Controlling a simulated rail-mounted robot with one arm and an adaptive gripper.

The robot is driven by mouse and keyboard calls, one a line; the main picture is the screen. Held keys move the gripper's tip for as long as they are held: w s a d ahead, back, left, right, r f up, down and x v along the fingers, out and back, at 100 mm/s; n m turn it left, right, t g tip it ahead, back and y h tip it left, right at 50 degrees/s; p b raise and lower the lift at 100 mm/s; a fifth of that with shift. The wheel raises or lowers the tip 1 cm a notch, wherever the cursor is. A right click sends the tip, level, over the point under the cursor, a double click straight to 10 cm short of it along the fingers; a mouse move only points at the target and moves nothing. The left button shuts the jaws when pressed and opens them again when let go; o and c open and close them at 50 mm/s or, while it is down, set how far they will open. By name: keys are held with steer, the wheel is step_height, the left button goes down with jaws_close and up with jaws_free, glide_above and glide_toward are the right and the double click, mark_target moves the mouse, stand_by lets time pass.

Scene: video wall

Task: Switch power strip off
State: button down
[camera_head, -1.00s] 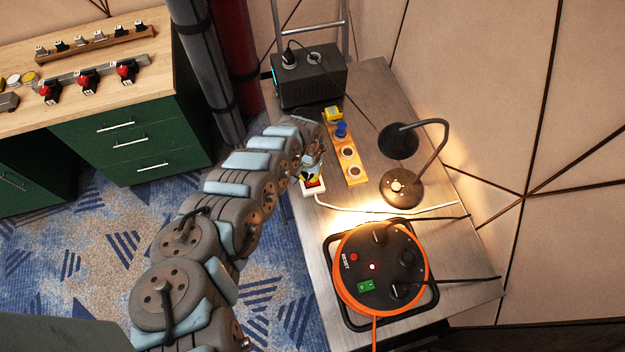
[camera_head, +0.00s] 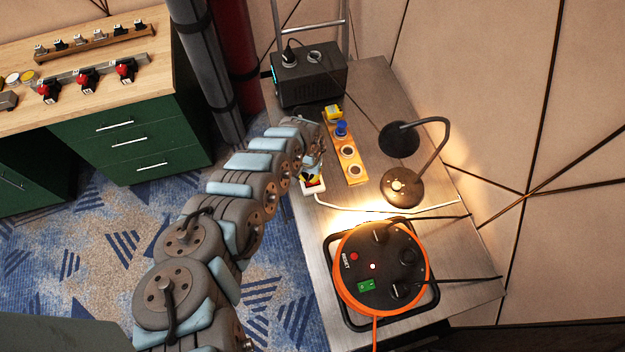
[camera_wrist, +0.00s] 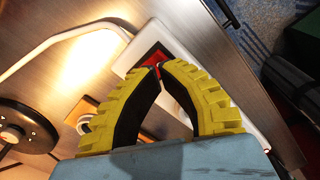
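The power strip is a white bar on the metal table; its near end (camera_head: 316,191) shows below my gripper in the head view. In the wrist view the white strip (camera_wrist: 150,34) runs diagonally behind my fingers. Its red switch (camera_wrist: 153,59) sits in a dark frame near the strip's end, and the fingers partly cover it. My gripper (camera_wrist: 160,69) has yellow ribbed fingers with the tips together and nothing visible between them. The tips are at the red switch; whether they touch it I cannot tell. The rest of the strip is mostly hidden by my arm in the head view.
A white cable (camera_head: 385,211) leaves the strip. A wooden button panel (camera_head: 356,172), a lit desk lamp (camera_head: 402,186), an orange cable reel (camera_head: 341,286) and a black power box (camera_head: 318,83) stand on the table (camera_head: 372,95). A green cabinet (camera_head: 140,150) stands at left.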

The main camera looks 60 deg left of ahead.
steer(key=shift+f+b, duration=0.75)
steer(key=shift+f, duration=0.45)
stand_by(0.8)
step_height(320, 180, up, 7)
steer(key=p, duration=0.7)
steer(key=shift+r+p, duration=0.1)
steer(key=shift+p, duration=0.2)
stand_by(0.6)
